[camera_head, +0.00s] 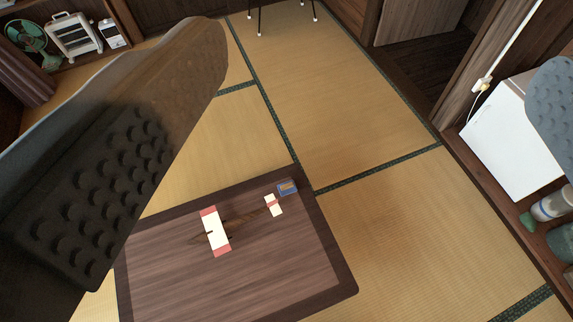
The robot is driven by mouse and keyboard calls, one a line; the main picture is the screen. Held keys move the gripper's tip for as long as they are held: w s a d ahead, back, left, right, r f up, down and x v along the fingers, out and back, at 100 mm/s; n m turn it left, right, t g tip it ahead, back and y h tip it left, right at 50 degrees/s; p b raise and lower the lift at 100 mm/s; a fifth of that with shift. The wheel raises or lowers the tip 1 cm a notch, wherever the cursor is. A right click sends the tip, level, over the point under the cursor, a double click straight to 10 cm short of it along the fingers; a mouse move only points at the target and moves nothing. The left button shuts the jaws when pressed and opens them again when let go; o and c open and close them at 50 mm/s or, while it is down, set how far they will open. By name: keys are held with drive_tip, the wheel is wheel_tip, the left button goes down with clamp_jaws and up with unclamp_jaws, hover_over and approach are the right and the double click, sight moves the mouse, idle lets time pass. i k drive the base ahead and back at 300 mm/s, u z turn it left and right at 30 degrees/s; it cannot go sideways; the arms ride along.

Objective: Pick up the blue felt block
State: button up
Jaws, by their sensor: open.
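The blue felt block (287,188) is small and sits near the far right corner of a low dark wooden table (270,275). My gripper (375,130) is open and empty, high above the floor and table. Its left finger, dark and studded, fills the left side of the picture. The tip of its grey right finger shows at the right edge. The block lies far below, between the two fingers in the picture and clear of both. Part of the table's left side is hidden by the left finger or cut off.
A white and red card-like item (216,231) and a smaller white and red one (273,205) lie on the table near the block. A white box (513,150) and bottles (552,206) stand at right. A green fan (28,38) and white heater (75,36) stand at back left.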

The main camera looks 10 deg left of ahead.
sight(288, 187)
drive_tip(key=z, duration=0.05)
drive_tip(key=k, duration=1)
drive_tip(key=z, duration=0.85)
drive_tip(key=i, duration=4.65)
drive_tip(key=u, duration=0.55)
